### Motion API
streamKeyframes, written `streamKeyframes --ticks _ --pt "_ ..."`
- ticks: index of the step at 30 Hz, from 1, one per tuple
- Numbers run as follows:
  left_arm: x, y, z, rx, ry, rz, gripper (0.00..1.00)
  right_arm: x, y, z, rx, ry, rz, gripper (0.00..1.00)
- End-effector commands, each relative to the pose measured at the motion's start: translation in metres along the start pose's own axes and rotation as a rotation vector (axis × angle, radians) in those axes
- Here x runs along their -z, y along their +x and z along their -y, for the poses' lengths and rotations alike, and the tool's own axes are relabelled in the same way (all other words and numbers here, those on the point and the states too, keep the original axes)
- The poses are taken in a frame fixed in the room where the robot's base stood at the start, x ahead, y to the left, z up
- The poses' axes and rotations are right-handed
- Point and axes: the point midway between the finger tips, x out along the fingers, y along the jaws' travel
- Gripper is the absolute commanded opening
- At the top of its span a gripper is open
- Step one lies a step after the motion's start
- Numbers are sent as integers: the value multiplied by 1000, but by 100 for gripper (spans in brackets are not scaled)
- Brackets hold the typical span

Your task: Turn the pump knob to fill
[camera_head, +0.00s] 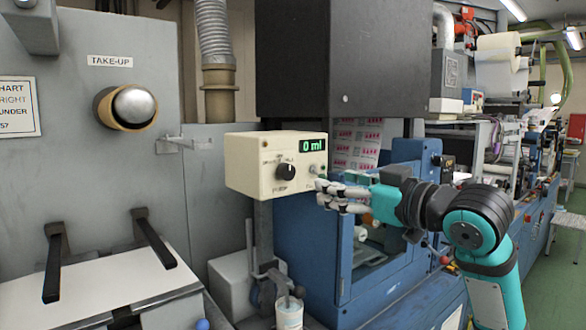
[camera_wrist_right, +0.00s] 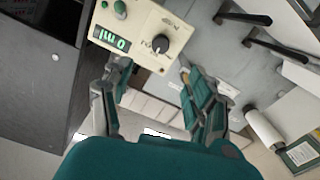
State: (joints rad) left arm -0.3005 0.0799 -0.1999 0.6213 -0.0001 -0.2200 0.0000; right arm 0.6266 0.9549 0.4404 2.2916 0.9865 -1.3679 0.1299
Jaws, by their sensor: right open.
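The pump box (camera_head: 243,178) is cream, with a green display (camera_head: 313,145) reading "0 ml". Its black pump knob (camera_head: 285,171) sits on the front face above a "PUMP" label. The knob also shows in the right wrist view (camera_wrist_right: 160,44), with a pointer mark whose setting I cannot read surely. My right gripper (camera_head: 322,194) is open and empty, to the right of the knob and apart from it. In the right wrist view its fingers (camera_wrist_right: 154,70) point towards the box, with the knob just beyond the gap between the tips. My left gripper is not in view.
A white cup (camera_head: 289,312) stands below the box. The blue machine (camera_head: 310,262) is behind my right gripper. A grey panel with a take-up roller (camera_head: 134,104) and black bars (camera_head: 153,240) fills the left.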

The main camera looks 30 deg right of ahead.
Motion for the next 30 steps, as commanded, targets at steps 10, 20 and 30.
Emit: streamKeyframes --ticks 10,20,30 --pt "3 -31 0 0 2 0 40 4 79 0 3 3 2 59" --pt "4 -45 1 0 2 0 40 2 128 0 0 1 0 59" --pt "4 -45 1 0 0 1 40 0 135 0 0 -2 0 59"
